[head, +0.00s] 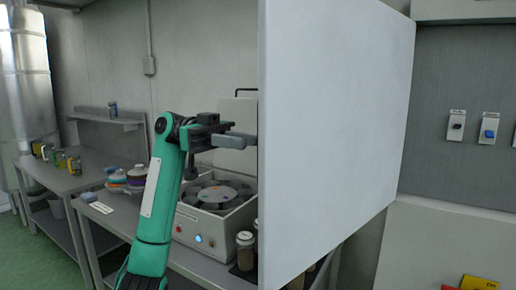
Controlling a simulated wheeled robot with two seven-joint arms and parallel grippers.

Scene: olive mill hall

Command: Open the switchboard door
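The switchboard door (335,120) is a large plain white panel. It stands swung out from the switchboard, its free edge towards me and its far edge beside the cabinet at right. My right gripper is not in view.
Behind my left arm, a metal bench carries a white centrifuge-like machine (215,215) and brown jars (245,250). A wall shelf (105,119) is behind. Yellow and red items (478,283) show at bottom right.

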